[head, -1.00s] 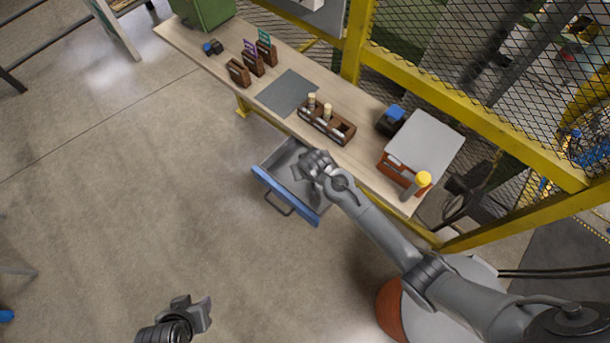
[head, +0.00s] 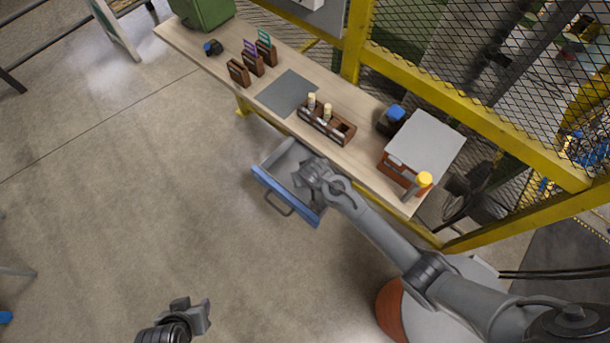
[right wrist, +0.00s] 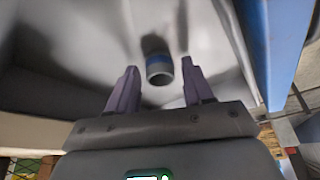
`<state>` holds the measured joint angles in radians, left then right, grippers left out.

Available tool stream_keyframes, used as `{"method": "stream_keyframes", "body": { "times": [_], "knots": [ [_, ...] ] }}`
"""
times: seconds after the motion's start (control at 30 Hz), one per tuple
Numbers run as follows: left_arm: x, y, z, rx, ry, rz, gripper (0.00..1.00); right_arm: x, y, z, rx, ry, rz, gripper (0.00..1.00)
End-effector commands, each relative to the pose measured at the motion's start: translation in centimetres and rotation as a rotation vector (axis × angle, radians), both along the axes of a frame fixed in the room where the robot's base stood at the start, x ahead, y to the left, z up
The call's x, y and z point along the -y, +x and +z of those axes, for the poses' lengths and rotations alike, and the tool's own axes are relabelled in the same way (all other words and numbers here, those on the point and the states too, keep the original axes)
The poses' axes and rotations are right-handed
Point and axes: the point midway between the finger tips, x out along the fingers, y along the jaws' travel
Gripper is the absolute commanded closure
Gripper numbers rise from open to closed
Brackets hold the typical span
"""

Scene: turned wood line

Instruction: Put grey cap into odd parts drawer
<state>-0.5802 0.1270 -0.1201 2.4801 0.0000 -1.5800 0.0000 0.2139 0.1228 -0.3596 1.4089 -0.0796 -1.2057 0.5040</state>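The odd parts drawer (head: 282,160) is pulled out from the workbench, with a blue front and a grey inside. My right gripper (head: 306,180) is over or inside its right part and hides some of the interior. In the right wrist view its two fingers are spread wide. A small grey cylinder with a blue band (right wrist: 159,69), likely the grey cap, shows between and beyond the fingertips against the drawer's grey inside, with a gap on both sides. My left gripper (head: 196,314) hangs low over the floor, far from the bench; its finger opening is unclear.
On the bench stand a wooden rack (head: 340,132) with light turned pieces, a grey mat (head: 287,92), small brown holders (head: 239,73), a grey-topped box (head: 427,140) and a yellow-topped post (head: 424,179). A yellow-framed mesh fence runs behind. The floor before the drawer is clear.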

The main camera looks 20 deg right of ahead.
Motion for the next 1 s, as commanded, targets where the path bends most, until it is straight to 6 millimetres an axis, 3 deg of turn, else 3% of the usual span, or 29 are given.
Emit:
{"method": "stream_keyframes", "body": {
  "times": [0.47,1.0],
  "knots": [
    [0.3,0.0,0.3,-0.001,-0.013,0.008,0.63,0.0,-0.2,0.9,0.001,0.001,0.000,0.43],
    [0.0,0.0,1.6,0.000,-0.001,0.001,0.63,-0.2,-3.6,9.1,0.001,0.002,0.000,0.43]
  ]
}}
